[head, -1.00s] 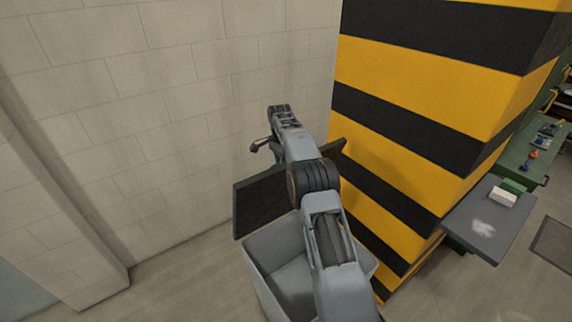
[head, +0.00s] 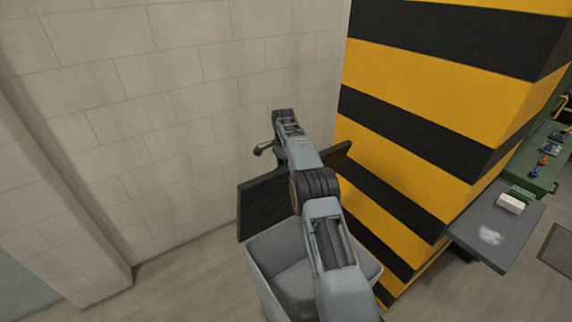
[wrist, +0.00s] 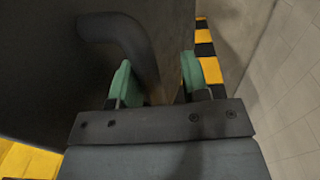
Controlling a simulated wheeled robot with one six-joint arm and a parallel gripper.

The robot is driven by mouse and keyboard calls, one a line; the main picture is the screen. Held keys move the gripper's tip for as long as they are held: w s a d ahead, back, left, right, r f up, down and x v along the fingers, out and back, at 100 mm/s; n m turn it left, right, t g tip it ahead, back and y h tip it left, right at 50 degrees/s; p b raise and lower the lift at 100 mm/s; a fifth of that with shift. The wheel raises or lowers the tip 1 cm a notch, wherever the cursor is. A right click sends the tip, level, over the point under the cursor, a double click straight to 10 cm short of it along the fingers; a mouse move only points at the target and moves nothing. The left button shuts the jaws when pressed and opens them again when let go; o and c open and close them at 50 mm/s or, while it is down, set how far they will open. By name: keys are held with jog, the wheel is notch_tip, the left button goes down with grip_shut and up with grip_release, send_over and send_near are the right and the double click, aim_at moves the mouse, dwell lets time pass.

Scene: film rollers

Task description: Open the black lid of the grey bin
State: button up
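The grey bin (head: 259,268) stands on the floor beside a striped pillar, its mouth visible. Its black lid (head: 264,206) is raised, standing steeply at the bin's far side. My arm crosses in front of the bin and lid and hides their middle. In the head view, my gripper is mostly hidden behind the arm and lid. In the wrist view, my gripper (wrist: 157,78) has two green fingers apart. A dark bent handle (wrist: 128,38) on the lid's dark face (wrist: 45,75) runs down between them, with a gap to the right finger.
A yellow-and-black pillar (head: 415,125) stands close on the right of the bin. A pale block wall (head: 170,110) is behind. A grey table (head: 495,232) with a white block is at the right. Floor (head: 185,285) left of the bin is clear.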

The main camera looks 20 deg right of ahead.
jog(key=shift+o, duration=0.2)
jog(key=shift+s+d+r, duration=0.1)
jog(key=shift+d+r, duration=0.1)
jog(key=shift+r, duration=0.1)
notch_tip(320, 180, up, 3)
jog(key=shift+f, duration=0.1)
jog(key=shift+s+r+b, duration=0.25)
jog(key=shift+s+b, duration=0.05)
jog(key=shift+b, duration=0.3)
jog(key=s+r+b, duration=0.2)
jog(key=s+r, duration=0.1)
jog(key=s+r+b, duration=0.1)
jog(key=r, duration=0.1)
jog(key=shift+s+a+r, duration=0.15)
jog(key=shift+s+a, duration=0.1)
jog(key=shift+a, duration=0.1)
jog(key=s+a+r+b, duration=0.1)
jog(key=s+r+b, duration=0.3)
jog(key=s, duration=0.4)
jog(key=shift+s+b, duration=0.3)
jog(key=shift+s, duration=0.1)
jog(key=shift+a+r, duration=0.1)
